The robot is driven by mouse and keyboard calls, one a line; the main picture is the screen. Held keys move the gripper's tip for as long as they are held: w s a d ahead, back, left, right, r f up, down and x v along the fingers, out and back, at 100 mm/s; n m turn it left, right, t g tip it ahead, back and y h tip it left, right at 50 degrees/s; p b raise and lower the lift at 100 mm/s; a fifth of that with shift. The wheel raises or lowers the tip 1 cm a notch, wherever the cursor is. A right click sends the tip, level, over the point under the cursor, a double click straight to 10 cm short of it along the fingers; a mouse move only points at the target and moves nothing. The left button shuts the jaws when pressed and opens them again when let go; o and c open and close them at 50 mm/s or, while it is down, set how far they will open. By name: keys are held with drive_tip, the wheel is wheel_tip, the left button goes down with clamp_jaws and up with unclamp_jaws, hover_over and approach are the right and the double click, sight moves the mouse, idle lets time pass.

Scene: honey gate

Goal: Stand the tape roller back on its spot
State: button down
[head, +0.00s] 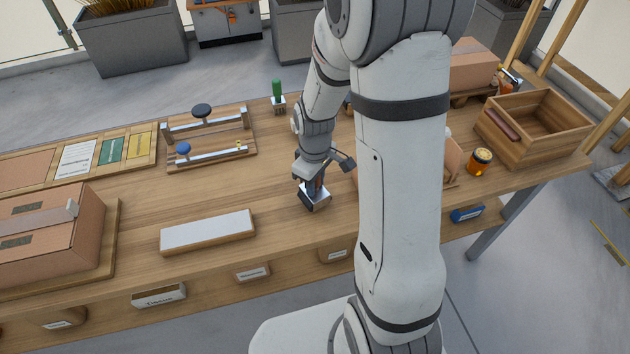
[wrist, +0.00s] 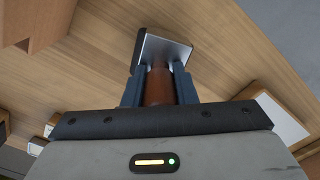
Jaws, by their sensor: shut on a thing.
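The tape roller (head: 316,201) has a shiny metal head with a dark side and a reddish-brown handle. It is near the middle of the table, left of my arm. My gripper (head: 314,187) is shut around the handle, with the metal head below it. The wrist view shows the brown handle between the two dark blue fingers (wrist: 158,92) and the metal head (wrist: 165,48) beyond them. I cannot tell whether the head touches the wood or hangs just above it. I cannot make out which place is its spot.
A white-topped board (head: 207,232) lies to the left. A taped carton (head: 45,235) stands at far left. A wooden jig (head: 210,140) and a green-handled brush (head: 277,92) are behind. A jar (head: 480,161) and an open wooden crate (head: 530,128) stand right. My arm hides part of the table.

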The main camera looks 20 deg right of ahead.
drive_tip(key=shift+f+b, duration=0.65)
drive_tip(key=shift+f, duration=0.15)
drive_tip(key=c, duration=1.1)
unclamp_jaws()
drive_tip(key=shift+r, duration=0.1)
drive_tip(key=shift+r+p, duration=2.95)
drive_tip(key=shift+r, duration=1)
